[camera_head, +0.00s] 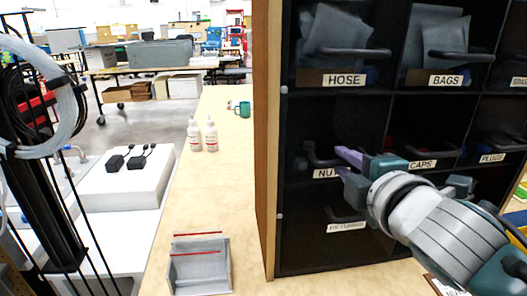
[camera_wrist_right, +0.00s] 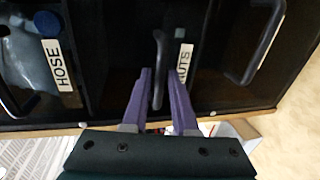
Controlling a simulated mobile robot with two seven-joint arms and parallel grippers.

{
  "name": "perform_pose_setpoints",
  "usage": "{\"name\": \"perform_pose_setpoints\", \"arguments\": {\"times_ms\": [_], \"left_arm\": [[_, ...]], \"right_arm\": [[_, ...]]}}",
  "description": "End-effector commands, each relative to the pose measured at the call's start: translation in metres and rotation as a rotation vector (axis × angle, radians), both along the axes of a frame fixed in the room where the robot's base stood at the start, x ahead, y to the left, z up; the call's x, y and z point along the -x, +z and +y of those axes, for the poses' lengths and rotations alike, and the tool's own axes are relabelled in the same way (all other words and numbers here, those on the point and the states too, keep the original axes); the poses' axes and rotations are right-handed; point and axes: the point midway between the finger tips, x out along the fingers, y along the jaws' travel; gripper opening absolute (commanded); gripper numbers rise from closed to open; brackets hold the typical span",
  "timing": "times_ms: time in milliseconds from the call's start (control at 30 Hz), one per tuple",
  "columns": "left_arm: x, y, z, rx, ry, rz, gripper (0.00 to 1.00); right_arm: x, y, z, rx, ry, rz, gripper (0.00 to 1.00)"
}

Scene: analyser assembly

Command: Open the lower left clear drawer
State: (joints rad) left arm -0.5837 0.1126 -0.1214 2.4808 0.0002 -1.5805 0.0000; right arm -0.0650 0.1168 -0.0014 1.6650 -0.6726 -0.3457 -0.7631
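A dark cabinet with clear-fronted drawers fills the right of the head view. Its lower left drawer (camera_head: 305,222) has a label that seems to read RETURNS and a black handle (camera_wrist_right: 262,45). Above it is the NUTS drawer, with its label (camera_wrist_right: 181,68) and a black bar handle (camera_wrist_right: 159,42). Both look shut. My right gripper (camera_head: 342,164) is in front of the NUTS drawer. In the wrist view its purple fingers (camera_wrist_right: 159,75) are open, one on each side of the NUTS handle; contact cannot be told. My left gripper is not in view.
HOSE (camera_head: 344,80) and BAGS (camera_head: 446,79) drawers are above; CAPS and PLUGS are to the right. A grey tray (camera_head: 201,270) lies on the wooden table left of the cabinet. Two white bottles (camera_head: 203,135) and a green mug (camera_head: 243,109) stand farther back. Bare tabletop lies between.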

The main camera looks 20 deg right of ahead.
Motion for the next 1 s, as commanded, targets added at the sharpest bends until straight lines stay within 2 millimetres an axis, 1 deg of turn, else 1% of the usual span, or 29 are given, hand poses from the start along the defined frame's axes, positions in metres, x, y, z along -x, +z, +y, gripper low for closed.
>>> {"name": "perform_pose_setpoints", "arguments": {"times_ms": [33,133,400,633,1000], "left_arm": [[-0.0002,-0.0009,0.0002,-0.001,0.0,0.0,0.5],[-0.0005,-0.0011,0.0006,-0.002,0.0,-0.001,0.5],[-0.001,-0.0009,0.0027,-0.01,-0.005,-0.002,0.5],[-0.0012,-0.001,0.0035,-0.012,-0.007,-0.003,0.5],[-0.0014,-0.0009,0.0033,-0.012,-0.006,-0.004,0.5]], "right_arm": [[-0.0046,-0.0006,-0.0012,0.0,0.0,-0.002,0.27],[-0.009,-0.0015,-0.0023,-0.001,0.0,-0.001,0.27],[-0.0099,-0.0019,-0.0025,-0.001,0.0,0.0,0.27],[-0.0097,-0.002,-0.0024,-0.001,0.0,0.0,0.01],[-0.0097,-0.0018,-0.0023,-0.001,0.0,0.0,0.0]]}}
